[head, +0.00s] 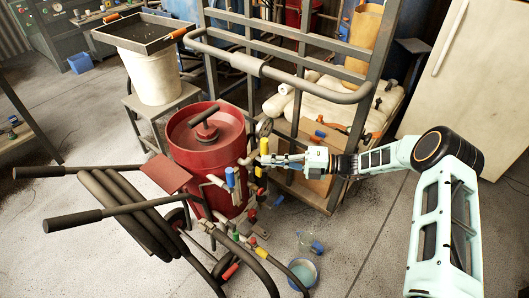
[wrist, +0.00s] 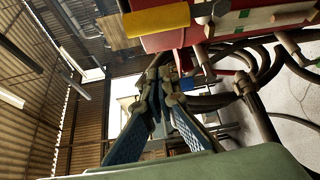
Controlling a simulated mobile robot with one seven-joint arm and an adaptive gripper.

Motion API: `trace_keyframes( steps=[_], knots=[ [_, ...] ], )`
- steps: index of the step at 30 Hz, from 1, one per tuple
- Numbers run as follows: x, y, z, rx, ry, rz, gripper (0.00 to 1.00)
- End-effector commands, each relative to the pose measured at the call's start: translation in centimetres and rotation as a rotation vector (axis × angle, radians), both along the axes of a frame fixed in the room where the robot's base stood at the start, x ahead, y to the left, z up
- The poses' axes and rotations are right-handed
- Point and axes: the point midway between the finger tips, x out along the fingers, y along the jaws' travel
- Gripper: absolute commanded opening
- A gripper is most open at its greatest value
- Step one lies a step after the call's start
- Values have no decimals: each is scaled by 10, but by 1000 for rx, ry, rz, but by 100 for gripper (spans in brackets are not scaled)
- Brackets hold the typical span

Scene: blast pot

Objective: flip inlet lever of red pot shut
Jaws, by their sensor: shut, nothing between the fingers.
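The red pot (head: 192,160) stands left of centre in the head view, with a dark T-handle (head: 204,113) on its lid. Pipes and valves run down its right side. A yellow lever (head: 264,147) points up beside my gripper (head: 272,160), and a blue lever (head: 230,177) stands further left. I cannot tell which is the inlet lever. My gripper is shut and empty, its tips close to the valve pipes; I cannot tell if they touch. In the wrist view the shut fingers (wrist: 160,78) sit below a large yellow lever (wrist: 157,21) and the pot's red side.
A hose cart with black-gripped handles (head: 72,220) stands in front of the pot. A metal rack (head: 300,75) with sacks (head: 318,108) stands behind my gripper. A white bucket under a tray (head: 152,75) is at back left. A small bucket (head: 302,272) sits on the floor.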

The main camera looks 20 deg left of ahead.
Motion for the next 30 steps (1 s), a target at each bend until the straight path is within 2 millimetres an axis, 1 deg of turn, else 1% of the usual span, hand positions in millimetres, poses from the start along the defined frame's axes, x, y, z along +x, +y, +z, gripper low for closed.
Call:
trace_keyframes(
  steps=[1,3,6,9,12,17,30],
  knots=[
    [5,-14,-1,-1,1,-5,0],
    [8,-29,-2,-1,1,-3,0],
    [12,-47,-1,0,2,-2,0],
    [16,-61,-2,-1,2,0,0],
    [18,-69,-2,-1,2,1,0],
    [18,-74,-2,-1,3,1,0],
    [18,-74,-2,-1,2,3,0]
  ],
)
